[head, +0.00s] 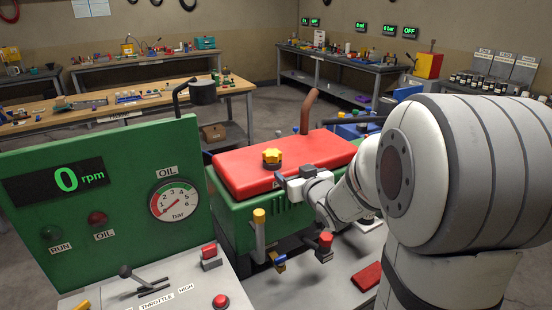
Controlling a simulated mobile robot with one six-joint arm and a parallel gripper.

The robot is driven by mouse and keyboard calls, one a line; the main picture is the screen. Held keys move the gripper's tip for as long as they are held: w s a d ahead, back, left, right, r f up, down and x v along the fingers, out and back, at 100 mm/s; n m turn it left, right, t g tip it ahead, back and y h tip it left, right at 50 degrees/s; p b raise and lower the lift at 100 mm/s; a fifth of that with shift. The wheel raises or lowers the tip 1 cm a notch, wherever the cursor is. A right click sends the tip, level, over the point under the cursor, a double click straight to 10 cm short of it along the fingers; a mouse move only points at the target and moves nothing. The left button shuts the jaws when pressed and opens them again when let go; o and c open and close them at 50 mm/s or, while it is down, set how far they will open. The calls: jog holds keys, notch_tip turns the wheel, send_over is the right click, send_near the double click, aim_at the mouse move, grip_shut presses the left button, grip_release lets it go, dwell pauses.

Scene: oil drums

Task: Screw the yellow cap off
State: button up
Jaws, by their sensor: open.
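The yellow cap (272,156) is a lobed knob that sits on top of the red cover (318,160) of a green engine (238,200). My gripper (281,183) is just in front of the cap and slightly to its right, at the front edge of the red cover. It is open, with nothing seen between its fingers. I see it from behind, and part of the fingers is hidden by the gripper body. The cap and gripper look apart.
A green panel (110,200) reading 0 rpm, with an OIL gauge (174,200), stands at the left. A yellow-topped handle (259,217) and a red-topped lever (325,241) stand at the engine's front. A brown pipe (307,110) rises behind the cover.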

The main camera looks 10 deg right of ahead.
aim_at(277, 153)
jog(key=w+a+y, duration=0.1)
jog(key=w, duration=0.2)
jog(key=w+a+r+t+y+p, duration=0.1)
jog(key=w, duration=0.1)
jog(key=w+a+n+y+p, duration=0.1)
jog(key=w, duration=0.2)
jog(key=shift+w+a+r+t, duration=0.15)
jog(key=shift+w+a+t, duration=0.15)
jog(key=shift+w+a, duration=0.1)
jog(key=shift+s, duration=0.1)
jog(key=c, duration=1.1)
jog(key=shift+o, duration=0.2)
jog(key=shift+d+r+n+g+y+p, duration=0.15)
jog(key=shift+n+g+y+p, duration=0.25)
jog(key=shift+n+y, duration=0.25)
jog(key=shift+d+r+n+g+y+p, duration=0.1)
jog(key=shift+n+g+y+p, duration=0.3)
jog(key=shift+y, duration=0.45)
jog(key=n+y, duration=0.1)
jog(key=g+y+p, duration=0.1)
jog(key=n+g+y, duration=0.1)
jog(key=shift+w+d+n+p, duration=0.15)
jog(key=shift+w+n+p, duration=0.1)
jog(key=shift+n+p, duration=0.1)
jog(key=shift+f+n+g+y, duration=0.15)
jog(key=shift+n+g+y, duration=0.8)
jog(key=shift+y, duration=0.25)
